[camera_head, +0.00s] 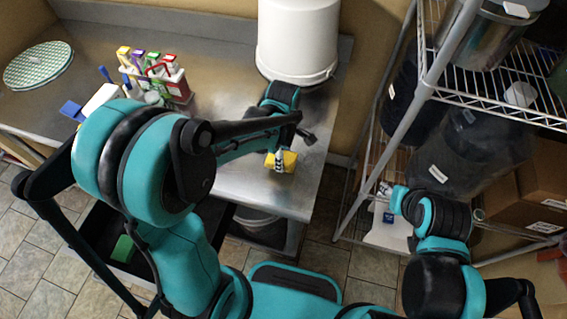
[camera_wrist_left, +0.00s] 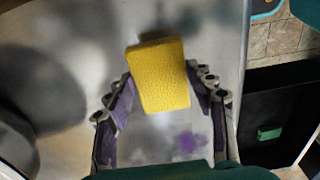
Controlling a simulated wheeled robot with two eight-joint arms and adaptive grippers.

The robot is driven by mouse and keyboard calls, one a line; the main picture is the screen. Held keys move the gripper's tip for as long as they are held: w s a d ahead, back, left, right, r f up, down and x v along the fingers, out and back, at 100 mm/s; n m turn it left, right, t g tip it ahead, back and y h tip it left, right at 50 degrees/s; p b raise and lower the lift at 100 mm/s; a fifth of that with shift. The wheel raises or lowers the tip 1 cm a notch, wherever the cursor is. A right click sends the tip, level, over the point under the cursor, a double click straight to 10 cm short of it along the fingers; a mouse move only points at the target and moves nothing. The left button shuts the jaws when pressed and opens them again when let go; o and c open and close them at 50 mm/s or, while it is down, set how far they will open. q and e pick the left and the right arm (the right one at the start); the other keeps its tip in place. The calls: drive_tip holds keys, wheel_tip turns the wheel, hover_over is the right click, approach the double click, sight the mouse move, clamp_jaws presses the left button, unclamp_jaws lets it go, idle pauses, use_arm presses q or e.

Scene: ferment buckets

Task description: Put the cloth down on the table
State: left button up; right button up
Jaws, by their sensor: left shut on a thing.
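The yellow cloth (camera_wrist_left: 159,75) looks like a thick folded block in the left wrist view. My left gripper (camera_wrist_left: 160,88) is shut on it, with one finger at each side. In the head view the cloth (camera_head: 289,159) shows at the tip of my left gripper (camera_head: 280,160), over the right part of the steel table (camera_head: 225,75). I cannot tell whether the cloth touches the tabletop. My right arm is folded at the lower right of the head view, and its gripper cannot be made out.
A white bucket (camera_head: 298,40) stands at the table's back right. A caddy of bottles (camera_head: 170,80) and green-patterned round pads (camera_head: 38,65) stand to the left. A wire rack (camera_head: 490,97) with dark containers and cardboard boxes stands on the right. The steel around the cloth is mostly bare.

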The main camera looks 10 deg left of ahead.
use_arm(q)
drive_tip(key=shift+w+f+b, duration=0.15)
drive_tip(key=shift+f+b, duration=0.6)
drive_tip(key=shift+f, duration=1.35)
drive_tip(key=shift+f, duration=0.2)
drive_tip(key=o, duration=1)
drive_tip(key=shift+r, duration=0.1)
